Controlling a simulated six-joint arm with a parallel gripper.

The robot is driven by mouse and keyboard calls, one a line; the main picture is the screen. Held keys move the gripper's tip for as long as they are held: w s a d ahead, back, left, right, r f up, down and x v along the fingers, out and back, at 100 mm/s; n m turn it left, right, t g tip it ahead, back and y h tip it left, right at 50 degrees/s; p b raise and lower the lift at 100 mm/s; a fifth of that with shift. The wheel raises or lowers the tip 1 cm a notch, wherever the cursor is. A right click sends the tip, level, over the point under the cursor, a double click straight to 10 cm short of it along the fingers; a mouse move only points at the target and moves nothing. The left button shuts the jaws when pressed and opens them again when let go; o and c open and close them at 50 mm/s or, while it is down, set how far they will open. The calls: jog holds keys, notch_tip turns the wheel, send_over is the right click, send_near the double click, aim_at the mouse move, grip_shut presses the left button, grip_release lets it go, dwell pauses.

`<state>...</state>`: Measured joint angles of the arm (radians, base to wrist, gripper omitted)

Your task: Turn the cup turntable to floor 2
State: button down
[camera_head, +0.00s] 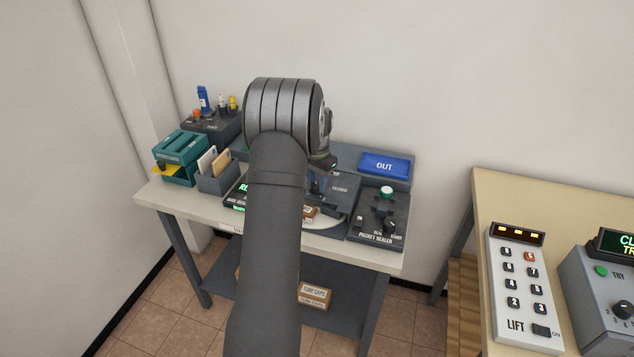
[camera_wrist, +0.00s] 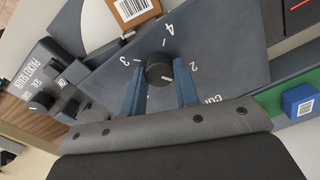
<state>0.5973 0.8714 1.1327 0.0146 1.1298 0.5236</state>
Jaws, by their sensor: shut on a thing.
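In the wrist view a round black knob (camera_wrist: 159,68) sits on a dark grey panel (camera_wrist: 225,50) with white figures around it, among them 3, 4 and 2. A short white mark on the knob points towards the lower right of the picture, not clearly at a figure. My gripper (camera_wrist: 160,84) has its two blue fingers on either side of the knob and is shut on it. In the head view my gripper (camera_head: 318,182) is over the grey bench, and my arm hides the knob and part of the panel. Which floor is set cannot be read.
A brown box (camera_wrist: 133,10) with a barcode lies beyond the panel. The packet sealer (camera_head: 378,222) stands right of my gripper, a blue OUT tray (camera_head: 385,165) behind it. Teal drawers (camera_head: 180,150) stand left. A lift keypad (camera_head: 523,285) is on another table.

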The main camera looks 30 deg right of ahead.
aim_at(318, 184)
jog(key=shift+n, duration=1.2)
jog(key=c, duration=1.1)
grip_release()
notch_tip(318, 184, up, 18)
jog(key=shift+f, duration=0.25)
notch_tip(318, 184, down, 18)
jog(key=shift+r, duration=0.25)
jog(key=shift+r, duration=0.1)
